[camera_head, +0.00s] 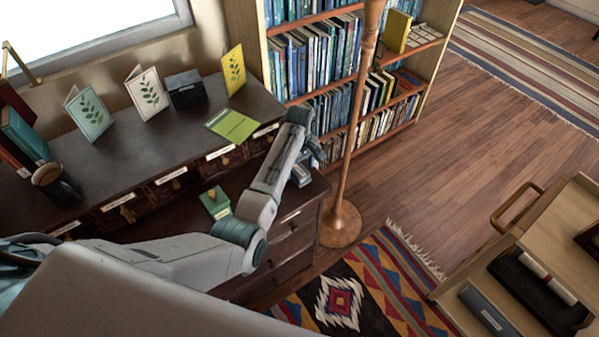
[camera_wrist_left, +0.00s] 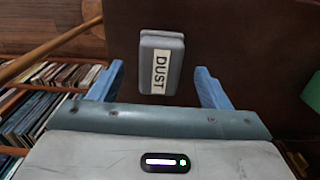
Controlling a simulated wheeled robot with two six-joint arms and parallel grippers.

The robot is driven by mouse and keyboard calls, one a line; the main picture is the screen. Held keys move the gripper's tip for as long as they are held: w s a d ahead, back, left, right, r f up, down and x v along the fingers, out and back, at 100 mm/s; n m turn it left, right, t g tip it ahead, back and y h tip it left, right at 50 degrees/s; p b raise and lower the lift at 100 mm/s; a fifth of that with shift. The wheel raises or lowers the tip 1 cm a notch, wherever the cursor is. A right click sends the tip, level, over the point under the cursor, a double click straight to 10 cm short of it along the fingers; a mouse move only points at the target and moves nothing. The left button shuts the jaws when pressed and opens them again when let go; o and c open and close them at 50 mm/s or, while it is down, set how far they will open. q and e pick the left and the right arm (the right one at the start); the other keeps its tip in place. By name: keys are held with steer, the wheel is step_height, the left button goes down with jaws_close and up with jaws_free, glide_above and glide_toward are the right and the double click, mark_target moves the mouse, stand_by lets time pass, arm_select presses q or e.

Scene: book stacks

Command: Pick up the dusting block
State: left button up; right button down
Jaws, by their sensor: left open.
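The dusting block (camera_wrist_left: 174,68) is a small grey block with a pale label reading DUST. In the left wrist view it lies on a dark brown wooden surface. My left gripper (camera_wrist_left: 160,70) is open, with one blue finger on each side of the block and a gap on both sides. I cannot tell how far the fingertips are above the surface. In the head view my left gripper (camera_head: 316,153) is over the right end of the dark desk, and my arm partly hides the area below it. My right gripper is not in view.
A green box (camera_head: 215,203) sits on the desk's lower ledge. Cards, a green booklet (camera_head: 232,125) and a mug (camera_head: 57,184) are on the upper top. A wooden pole stand (camera_head: 341,224) rises close to the gripper, before the bookshelf (camera_head: 436,55). A cart (camera_head: 560,225) stands right.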

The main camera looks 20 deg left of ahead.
arm_select(q)
steer(key=shift+f, duration=1.25)
steer(key=c, duration=1.2)
steer(key=shift+o, duration=0.2)
steer(key=shift+r, duration=0.1)
